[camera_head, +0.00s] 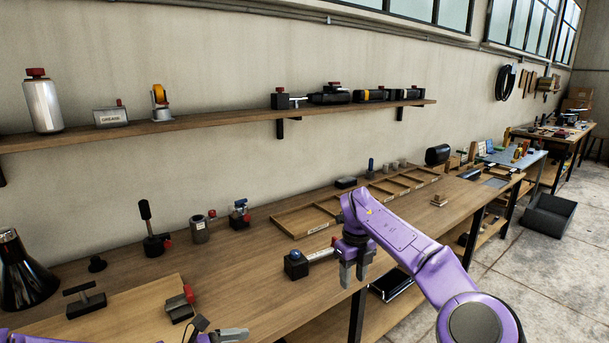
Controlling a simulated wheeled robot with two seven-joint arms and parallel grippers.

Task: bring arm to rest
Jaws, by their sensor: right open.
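My right arm is purple and reaches in from the lower right. Its right gripper (354,278) is open and empty, pointing down near the front edge of the wooden workbench (240,285). It is beside a small dark block with a blue knob (296,264) and a red-and-white bar, with a visible gap to the block. My left gripper (230,334) shows only in part at the bottom edge, with grey fingers close to the bench's front. Whether its jaws are open cannot be told. Most of my left arm is out of view.
A wooden board (110,308) holds a dark clamp (85,301) and a red-handled tool (180,303). A black lamp (22,272) stands at left. A divided wooden tray (308,218) lies at the back. A wall shelf (210,122) hangs above.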

